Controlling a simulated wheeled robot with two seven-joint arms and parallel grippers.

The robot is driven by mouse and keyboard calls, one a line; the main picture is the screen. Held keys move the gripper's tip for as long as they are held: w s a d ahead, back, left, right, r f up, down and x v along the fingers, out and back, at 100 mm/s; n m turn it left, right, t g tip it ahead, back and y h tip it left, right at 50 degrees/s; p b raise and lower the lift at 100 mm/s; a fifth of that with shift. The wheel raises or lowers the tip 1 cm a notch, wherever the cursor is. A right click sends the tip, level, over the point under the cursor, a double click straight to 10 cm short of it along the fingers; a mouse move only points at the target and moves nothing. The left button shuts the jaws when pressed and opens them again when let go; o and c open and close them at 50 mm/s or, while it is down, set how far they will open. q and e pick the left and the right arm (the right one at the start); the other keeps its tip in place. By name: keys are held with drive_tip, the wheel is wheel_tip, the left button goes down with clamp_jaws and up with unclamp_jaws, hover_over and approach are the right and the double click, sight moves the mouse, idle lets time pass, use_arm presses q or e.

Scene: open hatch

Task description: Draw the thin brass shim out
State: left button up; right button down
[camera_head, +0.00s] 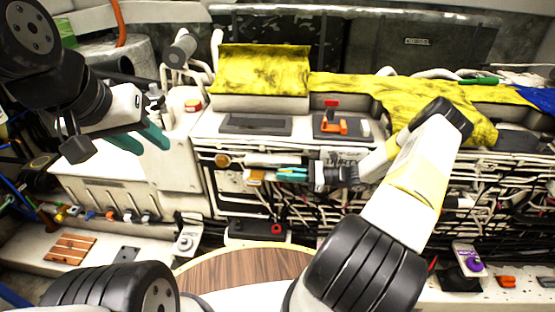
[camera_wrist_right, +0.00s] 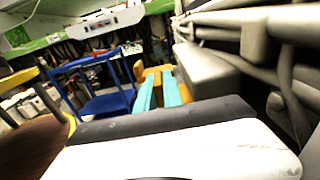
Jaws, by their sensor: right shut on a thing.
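My right gripper (camera_head: 284,174) reaches in from the right, with its teal fingers pointing left at the front of the white cabinet. A small brass-coloured piece (camera_head: 256,177) is at its fingertips, which I take for the shim. In the right wrist view the teal fingers (camera_wrist_right: 158,95) are close together on the brass piece (camera_wrist_right: 154,77), part of which shows between and beyond them. How far it sits in the cabinet cannot be told. My left gripper (camera_head: 152,140) is open and empty, above the left white box.
A yellow stained cloth (camera_head: 262,70) lies over the back. A red and orange item (camera_head: 331,125) sits on a dark pad on the cabinet top. White pipework (camera_head: 480,180) crowds the right. A round wooden top (camera_head: 240,270) is in front.

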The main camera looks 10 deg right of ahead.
idle(0.4)
drive_tip(key=shift+s+a+f, duration=0.1)
drive_tip(key=shift+s+a, duration=0.1)
drive_tip(key=shift+s, duration=0.6)
drive_tip(key=shift+s+a+r, duration=0.1)
drive_tip(key=shift+s+a, duration=0.15)
drive_tip(key=shift+s, duration=0.55)
drive_tip(key=shift+s+a+f, duration=0.1)
drive_tip(key=shift+s+a, duration=0.1)
drive_tip(key=shift+s, duration=0.6)
drive_tip(key=c, duration=1.8)
unclamp_jaws()
drive_tip(key=shift+s, duration=0.1)
drive_tip(key=shift+o, duration=0.2)
drive_tip(key=shift+d, duration=0.1)
drive_tip(key=v, duration=0.7)
drive_tip(key=shift+d, duration=0.35)
